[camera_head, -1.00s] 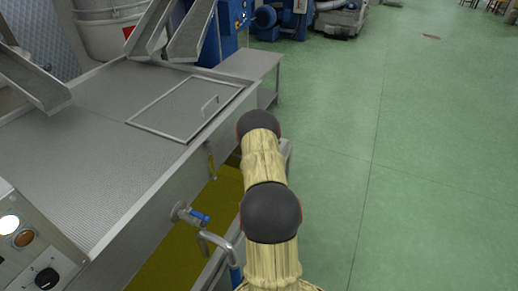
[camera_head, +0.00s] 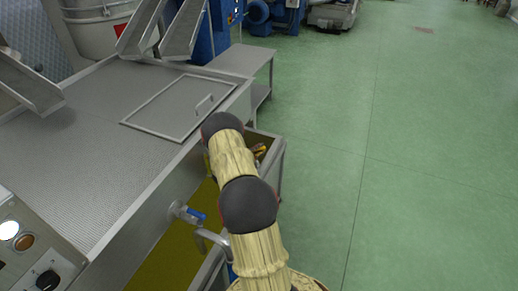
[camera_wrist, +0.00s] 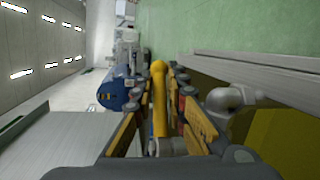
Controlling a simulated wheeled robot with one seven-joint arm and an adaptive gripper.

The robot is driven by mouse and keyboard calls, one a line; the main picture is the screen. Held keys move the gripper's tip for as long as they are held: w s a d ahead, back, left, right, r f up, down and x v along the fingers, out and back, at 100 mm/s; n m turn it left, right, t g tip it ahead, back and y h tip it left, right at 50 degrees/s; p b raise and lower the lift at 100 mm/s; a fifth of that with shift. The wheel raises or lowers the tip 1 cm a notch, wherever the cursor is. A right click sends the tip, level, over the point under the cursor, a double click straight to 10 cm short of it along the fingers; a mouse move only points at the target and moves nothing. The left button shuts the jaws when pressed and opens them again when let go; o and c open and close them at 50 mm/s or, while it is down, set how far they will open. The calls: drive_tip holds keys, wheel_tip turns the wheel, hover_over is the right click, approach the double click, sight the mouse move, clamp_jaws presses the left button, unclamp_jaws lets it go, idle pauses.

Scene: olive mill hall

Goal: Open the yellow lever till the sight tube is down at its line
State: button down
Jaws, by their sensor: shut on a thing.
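The yellow lever (camera_wrist: 160,105) runs up the middle of the wrist view with a rounded end. My gripper (camera_wrist: 163,88) is shut on it, with a finger on each side. In the head view the lever is hidden behind my arm, and only a small orange part of my gripper (camera_head: 259,151) shows past it. A thin yellowish upright strip (camera_head: 206,164) on the tank's side, partly behind my arm, may be the sight tube. I cannot make out its line or level.
A blue-handled valve (camera_head: 192,214) sticks out of the steel tank (camera_head: 150,216) below its grated top. A trough with yellow-green liquid (camera_head: 170,252) lies beneath. A low steel bench (camera_head: 238,62) stands behind. The green floor (camera_head: 420,160) at right is clear.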

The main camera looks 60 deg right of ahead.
idle(0.3)
drive_tip(key=c, duration=1.9)
unclamp_jaws()
drive_tip(key=shift+f, duration=0.1)
drive_tip(key=shift+n+t, duration=0.3)
